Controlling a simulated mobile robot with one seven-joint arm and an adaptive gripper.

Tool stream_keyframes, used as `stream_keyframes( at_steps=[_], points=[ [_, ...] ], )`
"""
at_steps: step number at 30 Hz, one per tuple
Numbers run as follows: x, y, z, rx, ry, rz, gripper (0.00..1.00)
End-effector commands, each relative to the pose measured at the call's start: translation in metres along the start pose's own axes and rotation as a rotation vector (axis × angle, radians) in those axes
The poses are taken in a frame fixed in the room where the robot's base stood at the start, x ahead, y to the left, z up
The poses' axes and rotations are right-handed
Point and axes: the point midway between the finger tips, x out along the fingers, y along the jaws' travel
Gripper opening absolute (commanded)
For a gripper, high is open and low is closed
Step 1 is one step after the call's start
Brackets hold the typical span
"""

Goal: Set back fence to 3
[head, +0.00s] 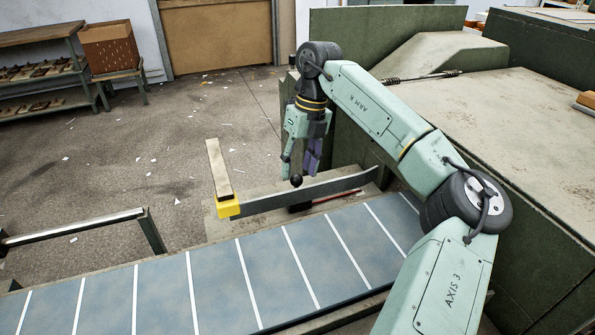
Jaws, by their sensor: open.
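The back fence (325,190) is a long grey bar standing along the far side of the blue feed bed (265,270). A round black knob (296,181) shows at the fence's upper edge. My gripper (298,172) points down just above this knob, with one pale green finger on the left and one purple finger on the right. Its fingers are apart, and I cannot tell whether they touch the knob. A red strip (335,199) lies low in front of the fence. No number or scale marking is readable from here.
A yellow block (228,206) with a beige bar (218,168) sits at the fence's left end. The large green machine housing (500,120) fills the right. A metal rail (75,228) stands at the left. The floor behind is open, with paper scraps.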

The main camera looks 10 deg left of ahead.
Motion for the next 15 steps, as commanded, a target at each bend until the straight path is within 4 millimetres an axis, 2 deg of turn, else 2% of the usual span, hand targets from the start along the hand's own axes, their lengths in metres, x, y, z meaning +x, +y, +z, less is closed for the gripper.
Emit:
stream_keyframes(
  at_steps=[6, 15],
  points=[
    [0.022, 0.000, 0.000, 0.000, 0.000, 0.000, 0.46],
    [0.027, 0.000, 0.000, 0.000, -0.001, 0.000, 0.46]
  ],
)
